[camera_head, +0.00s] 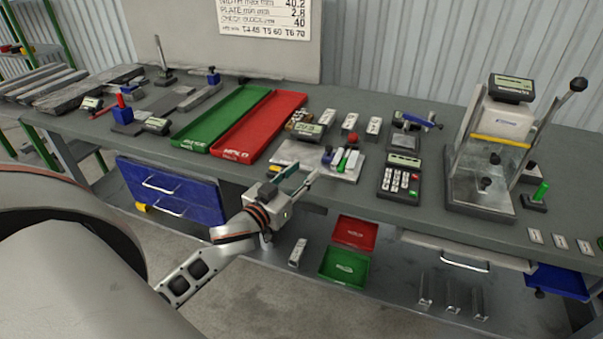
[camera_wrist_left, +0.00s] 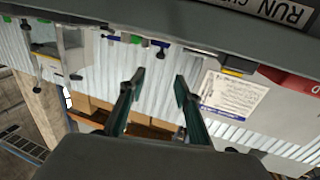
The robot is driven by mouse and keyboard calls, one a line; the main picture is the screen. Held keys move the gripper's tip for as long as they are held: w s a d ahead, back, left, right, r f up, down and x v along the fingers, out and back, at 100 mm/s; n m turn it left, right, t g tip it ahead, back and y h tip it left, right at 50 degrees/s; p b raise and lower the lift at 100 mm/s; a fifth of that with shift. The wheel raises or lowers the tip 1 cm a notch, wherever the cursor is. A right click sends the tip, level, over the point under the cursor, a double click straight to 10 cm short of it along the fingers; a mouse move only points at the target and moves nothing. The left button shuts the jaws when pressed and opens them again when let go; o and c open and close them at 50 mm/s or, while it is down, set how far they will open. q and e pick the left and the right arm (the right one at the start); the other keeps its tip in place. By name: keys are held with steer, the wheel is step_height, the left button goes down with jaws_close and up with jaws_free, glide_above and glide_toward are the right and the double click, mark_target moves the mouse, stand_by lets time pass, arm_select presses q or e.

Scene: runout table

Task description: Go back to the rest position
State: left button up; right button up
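My left gripper (camera_head: 298,179) is in front of the workbench (camera_head: 440,222), near its front edge, below the red tray. In the left wrist view my left gripper (camera_wrist_left: 159,78) has its two dark green fingers spread apart, with nothing between them. My left arm comes in from the lower left of the head view. My right gripper is in neither view.
On the bench stand a green tray (camera_head: 226,118), a red tray (camera_head: 262,126), a keypad device (camera_head: 400,178) and a tall test stand (camera_head: 482,180). Blue drawers (camera_head: 172,190) hang under the bench at left. A red bin (camera_head: 355,232) and green bin (camera_head: 344,267) sit lower down.

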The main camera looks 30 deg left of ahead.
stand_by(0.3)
arm_select(q)
steer(key=s+f+m+g+y, duration=0.2)
steer(key=s+f+m+g, duration=0.35)
steer(key=s, duration=0.65)
steer(key=s+f+m+g+y, duration=0.2)
steer(key=s+f+g, duration=0.4)
steer(key=s+f, duration=0.45)
steer(key=d+f+n+t+h, duration=0.3)
steer(key=d+f+h, duration=0.4)
steer(key=d+f, duration=0.5)
steer(key=d+t, duration=0.1)
steer(key=d, duration=0.3)
steer(key=shift+w+d+f, duration=0.2)
steer(key=shift+w+d, duration=0.05)
steer(key=shift+w, duration=0.1)
